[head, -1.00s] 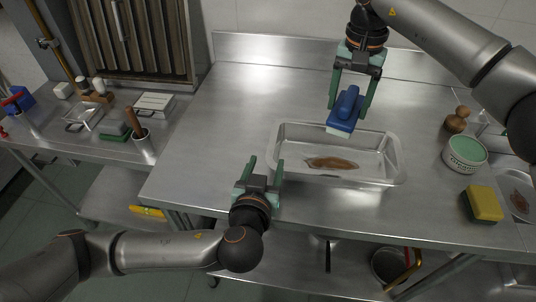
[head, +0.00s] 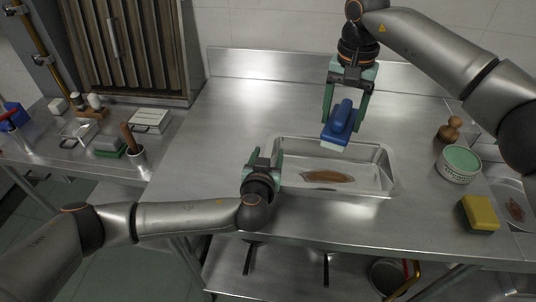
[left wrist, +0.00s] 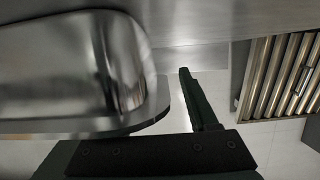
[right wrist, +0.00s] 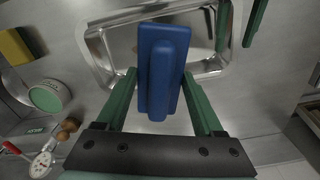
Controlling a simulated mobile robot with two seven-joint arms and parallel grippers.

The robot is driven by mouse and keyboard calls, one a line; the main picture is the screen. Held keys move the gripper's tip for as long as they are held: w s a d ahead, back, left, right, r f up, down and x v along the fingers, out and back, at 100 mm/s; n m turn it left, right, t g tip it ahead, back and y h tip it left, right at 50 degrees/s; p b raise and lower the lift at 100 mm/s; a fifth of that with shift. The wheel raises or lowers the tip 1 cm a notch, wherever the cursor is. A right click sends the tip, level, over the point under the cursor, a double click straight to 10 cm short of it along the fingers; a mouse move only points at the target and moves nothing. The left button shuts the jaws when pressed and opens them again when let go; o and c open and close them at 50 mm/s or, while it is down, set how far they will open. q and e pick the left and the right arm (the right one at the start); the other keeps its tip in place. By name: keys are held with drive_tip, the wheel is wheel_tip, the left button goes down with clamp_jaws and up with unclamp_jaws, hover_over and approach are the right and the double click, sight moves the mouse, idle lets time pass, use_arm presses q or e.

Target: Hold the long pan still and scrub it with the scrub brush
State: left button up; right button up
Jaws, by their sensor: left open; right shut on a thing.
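The long pan (head: 376,186) is a shallow steel tray on the steel table, with a brown stain (head: 327,176) on its floor. The scrub brush (head: 338,123) has a blue body and pale bristles. My right gripper (head: 345,118) is shut on it and holds it above the pan's back part; the right wrist view shows the blue handle (right wrist: 160,75) between the fingers. My left gripper (head: 264,160) is open at the pan's left end. In the left wrist view the pan's rim (left wrist: 150,60) is close to the fingers; one finger is partly hidden by the pan, and contact is unclear.
A yellow sponge (head: 480,213), a round container with a green top (head: 458,164) and a wooden-knobbed brush (head: 450,130) stand right of the pan. The table behind and left of the pan is clear.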

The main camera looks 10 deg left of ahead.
use_arm(q)
clamp_jaws()
idle(0.3)
idle(1.1)
